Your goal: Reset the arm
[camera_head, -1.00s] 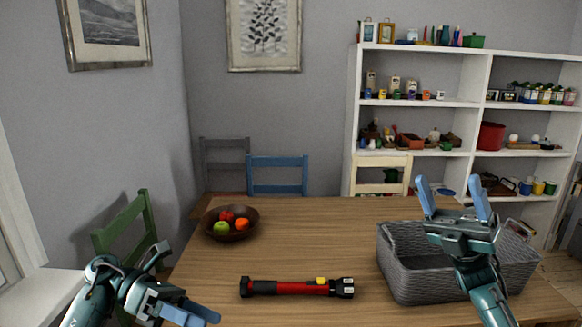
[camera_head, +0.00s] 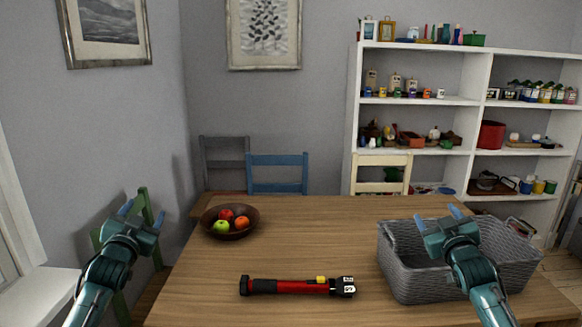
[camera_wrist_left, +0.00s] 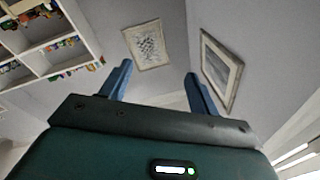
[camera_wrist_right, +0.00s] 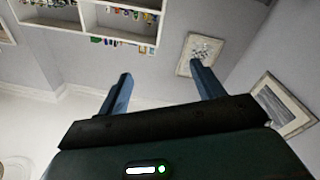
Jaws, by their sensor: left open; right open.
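My left gripper (camera_head: 143,214) is open and empty, raised at the left beside the table's left edge, in front of the green chair. In the left wrist view its two blue fingers (camera_wrist_left: 160,82) stand apart with only wall and pictures beyond. My right gripper (camera_head: 437,218) is open and empty, seen in front of the grey basket (camera_head: 405,275) at the right. In the right wrist view its fingers (camera_wrist_right: 160,88) are apart with nothing between them. I cannot tell the exact gap between the right gripper and the basket.
A red and black flashlight (camera_head: 300,287) lies on the wooden table (camera_head: 320,235). A brown bowl (camera_head: 230,232) of fruit stands at the back left. Chairs stand around the table, including a green chair (camera_head: 120,290) and a blue chair (camera_head: 277,174). White shelves (camera_head: 352,130) are behind.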

